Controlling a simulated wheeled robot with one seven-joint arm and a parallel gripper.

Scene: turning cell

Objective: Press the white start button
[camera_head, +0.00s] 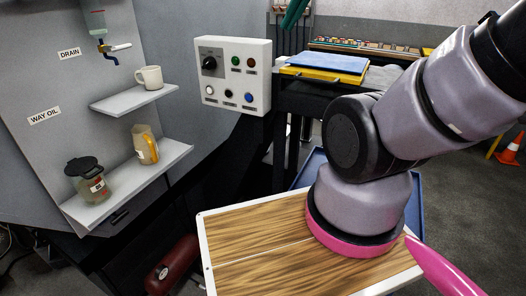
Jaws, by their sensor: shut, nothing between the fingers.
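The white button (210,90) is at the lower left of a pale control panel (262,48) in the head view. A black button (229,93) and a blue one (249,97) sit to its right in the same row. Above are a black rotary knob (210,63), a green round part (236,61) and a red one (252,62). The labels are too small to read. The panel's front is unobstructed. My arm fills the right side, well apart from the panel. My gripper is outside this view.
A wood-topped surface (250,240) lies below. An orange cone (511,150) is far right.

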